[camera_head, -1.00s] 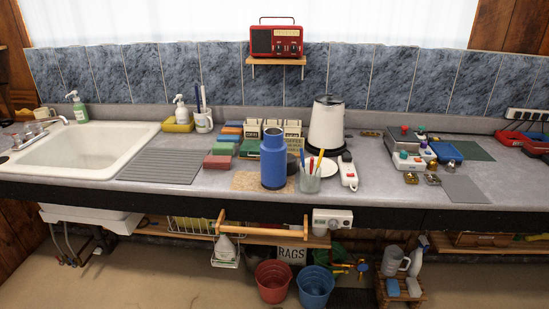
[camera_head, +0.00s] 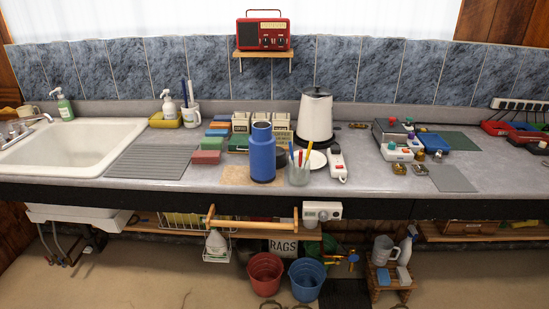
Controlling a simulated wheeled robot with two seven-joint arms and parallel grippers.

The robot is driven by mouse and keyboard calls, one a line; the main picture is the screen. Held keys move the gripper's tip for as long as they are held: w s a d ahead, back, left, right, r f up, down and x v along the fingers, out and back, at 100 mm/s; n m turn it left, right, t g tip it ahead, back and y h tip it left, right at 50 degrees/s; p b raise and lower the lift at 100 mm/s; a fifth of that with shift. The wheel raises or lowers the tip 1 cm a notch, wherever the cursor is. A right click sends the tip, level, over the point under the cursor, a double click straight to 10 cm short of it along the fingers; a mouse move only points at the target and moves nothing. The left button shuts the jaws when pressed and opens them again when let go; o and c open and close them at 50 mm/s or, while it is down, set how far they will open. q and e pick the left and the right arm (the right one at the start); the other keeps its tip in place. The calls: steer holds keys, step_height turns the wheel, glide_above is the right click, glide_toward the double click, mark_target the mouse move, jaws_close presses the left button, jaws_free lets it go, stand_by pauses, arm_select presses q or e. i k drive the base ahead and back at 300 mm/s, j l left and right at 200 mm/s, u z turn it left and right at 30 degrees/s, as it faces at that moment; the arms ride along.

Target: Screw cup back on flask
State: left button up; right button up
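The blue flask (camera_head: 262,155) stands upright on a tan mat (camera_head: 236,176) near the front middle of the counter. Its top looks uncovered, with a paler blue rim. I cannot make out a separate flask cup for certain; the flask and the glass of pens (camera_head: 299,174) hide part of the counter behind them. Neither of my grippers can be made out in the head view, and nothing is seen touching the flask.
The sink (camera_head: 62,153) is far left. Buckets (camera_head: 307,280) stand on the floor below.

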mark_target(262, 143)
steer(key=i+l, duration=0.2)
steer(key=l, duration=0.2)
steer(key=i+l, duration=0.2)
steer(key=l, duration=0.15)
steer(key=i+l+u, duration=0.1)
steer(key=i+l, duration=0.15)
steer(key=l, duration=0.15)
steer(key=i+l, duration=0.2)
steer(key=l, duration=0.15)
steer(key=i+l, duration=0.2)
steer(key=l, duration=0.2)
